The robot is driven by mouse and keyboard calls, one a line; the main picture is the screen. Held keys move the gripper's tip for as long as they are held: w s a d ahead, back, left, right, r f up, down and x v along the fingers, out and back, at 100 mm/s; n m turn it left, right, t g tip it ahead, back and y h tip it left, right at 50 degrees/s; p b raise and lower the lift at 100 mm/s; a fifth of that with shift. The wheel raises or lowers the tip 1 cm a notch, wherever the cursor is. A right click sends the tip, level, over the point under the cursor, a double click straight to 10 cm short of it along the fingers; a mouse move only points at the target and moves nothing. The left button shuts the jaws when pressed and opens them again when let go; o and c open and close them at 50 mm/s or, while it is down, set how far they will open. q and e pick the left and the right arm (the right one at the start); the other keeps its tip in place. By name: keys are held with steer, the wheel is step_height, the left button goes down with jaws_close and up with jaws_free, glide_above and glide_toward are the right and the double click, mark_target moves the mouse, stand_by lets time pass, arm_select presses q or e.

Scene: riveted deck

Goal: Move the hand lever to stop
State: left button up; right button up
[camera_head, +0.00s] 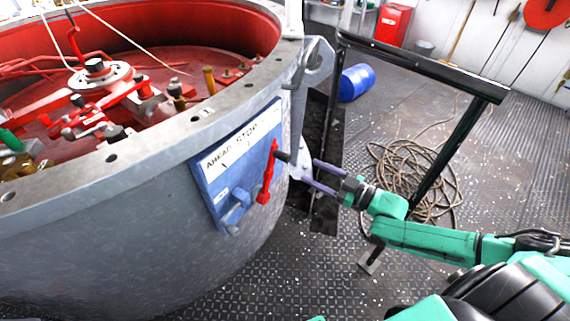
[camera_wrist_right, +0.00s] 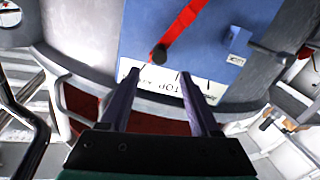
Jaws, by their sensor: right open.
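The hand lever is a red bar (camera_head: 267,177) with a black knob (camera_head: 282,156), on a blue panel (camera_head: 212,187) on the side of a large grey drum. The panel's white strip reads AHEAD and STOP (camera_head: 246,138). The lever stands nearly upright, its top to the right of the STOP word. My right gripper (camera_head: 308,170) is open, its two purple fingers pointing at the knob from the right. In the right wrist view the knob (camera_wrist_right: 159,54) lies between the finger lines, just beyond the tips (camera_wrist_right: 158,75), with no visible contact. My left gripper is out of view.
The grey drum (camera_head: 130,255) with its red interior fills the left. A dark rail frame (camera_head: 420,68) stands behind my right arm. A coiled rope (camera_head: 408,172) and a blue barrel (camera_head: 356,83) lie on the deck. A small blue block (camera_head: 236,206) juts from the panel beside the lever.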

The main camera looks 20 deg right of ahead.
mark_target(285, 158)
steer(key=b+x, duration=0.2)
steer(key=x, duration=0.8)
steer(key=shift+d+f, duration=0.1)
steer(key=shift+f, duration=0.1)
steer(key=shift+w+a+r, duration=0.1)
steer(key=shift+w+a, duration=0.15)
steer(key=shift+w, duration=0.1)
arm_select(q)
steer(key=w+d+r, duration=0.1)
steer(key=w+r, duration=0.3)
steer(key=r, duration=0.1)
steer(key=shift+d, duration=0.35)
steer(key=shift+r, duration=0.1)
arm_select(e)
jaws_close()
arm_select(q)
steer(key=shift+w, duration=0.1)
